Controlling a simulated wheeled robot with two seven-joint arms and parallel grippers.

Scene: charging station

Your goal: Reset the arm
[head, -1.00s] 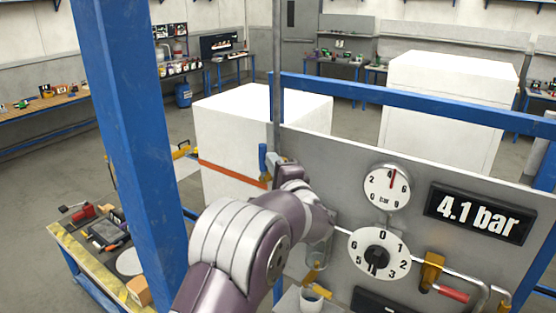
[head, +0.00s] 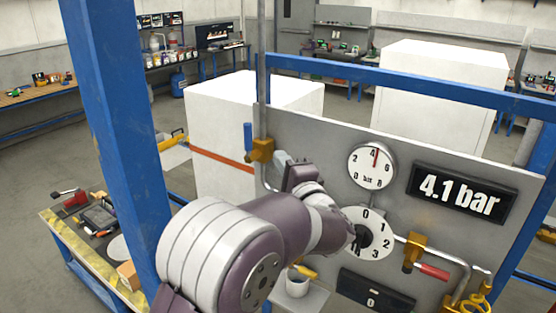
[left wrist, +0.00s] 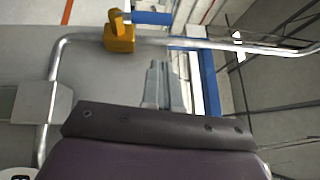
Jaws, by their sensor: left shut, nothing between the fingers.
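My left arm reaches in from the bottom of the head view. Its gripper (head: 280,158) is partly hidden behind its own wrist, in front of the grey panel's left part. In the left wrist view the two grey fingers (left wrist: 163,85) lie close together, with nothing between them. They are apart from the brass valve (left wrist: 119,36) with a blue handle (left wrist: 152,18). In the head view that valve (head: 260,150) sits on the pipe at the panel's left edge, just left of the gripper. My right gripper is not in view.
The grey panel (head: 455,160) carries a pressure gauge (head: 372,167), a display (head: 461,194) reading 4.1 bar, and a dial (head: 375,225) partly covered by my arm. A red-handled valve (head: 414,252) is on the right. A blue post (head: 120,140) stands left. A white cup (head: 298,283) is below.

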